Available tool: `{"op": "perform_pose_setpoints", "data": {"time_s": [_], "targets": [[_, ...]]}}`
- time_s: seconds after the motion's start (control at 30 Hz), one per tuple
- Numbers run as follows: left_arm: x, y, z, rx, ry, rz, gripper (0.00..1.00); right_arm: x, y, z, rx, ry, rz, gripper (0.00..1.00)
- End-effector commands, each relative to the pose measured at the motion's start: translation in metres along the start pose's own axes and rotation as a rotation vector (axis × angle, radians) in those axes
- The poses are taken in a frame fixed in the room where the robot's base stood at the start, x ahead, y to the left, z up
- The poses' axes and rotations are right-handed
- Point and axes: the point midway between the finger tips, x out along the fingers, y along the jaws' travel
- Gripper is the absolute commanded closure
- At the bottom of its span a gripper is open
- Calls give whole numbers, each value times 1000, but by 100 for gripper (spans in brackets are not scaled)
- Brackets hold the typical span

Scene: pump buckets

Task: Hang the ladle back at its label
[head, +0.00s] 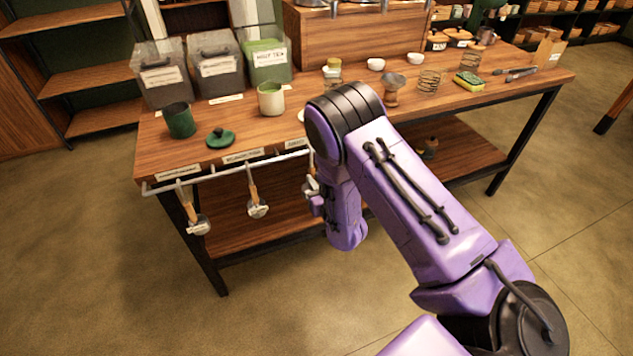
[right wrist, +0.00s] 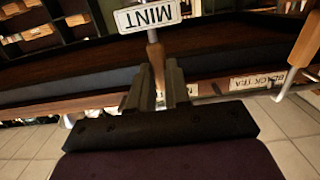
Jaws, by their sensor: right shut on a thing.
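My right gripper (right wrist: 155,85) is shut on the wooden handle of a ladle (right wrist: 154,54) in the right wrist view. A white tag reading MINT (right wrist: 147,16), upside down in that view, sits at the ladle's far end. In the head view, part of this ladle (head: 311,186) shows just left of my purple forearm, below the rail (head: 225,173) at the table's front. A table-edge label (head: 297,144) is close above. I cannot tell whether the ladle touches the rail. My left gripper is out of view.
Two other ladles hang from the rail, one at left (head: 196,222) and one nearer the middle (head: 257,207). Labels mark the edge above them, and a BLACK TEA label (right wrist: 257,81) shows in the wrist view. A green cup (head: 180,121) stands near the table's left edge.

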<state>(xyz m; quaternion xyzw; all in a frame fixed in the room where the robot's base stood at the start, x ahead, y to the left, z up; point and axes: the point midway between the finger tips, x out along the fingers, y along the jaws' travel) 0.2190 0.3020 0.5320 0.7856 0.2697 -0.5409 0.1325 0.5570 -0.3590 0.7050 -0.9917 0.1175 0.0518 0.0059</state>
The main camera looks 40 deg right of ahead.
Motion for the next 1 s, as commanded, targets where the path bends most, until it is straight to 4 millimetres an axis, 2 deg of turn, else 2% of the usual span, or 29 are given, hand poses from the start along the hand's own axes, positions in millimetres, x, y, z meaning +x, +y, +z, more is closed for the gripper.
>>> {"op": "perform_pose_setpoints", "data": {"time_s": [0.27,0.3,0.4,0.73,0.87,1.0], "targets": [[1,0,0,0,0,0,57,0,0,1,0,1,0,100],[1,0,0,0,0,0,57,0,0,1,0,1,0,80],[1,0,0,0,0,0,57,0,0,1,0,1,0,53],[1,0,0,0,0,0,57,-5,0,1,0,0,-1,53],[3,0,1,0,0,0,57,-29,0,2,-2,-2,-1,53],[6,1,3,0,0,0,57,-64,0,3,-3,-2,-2,53]]}}
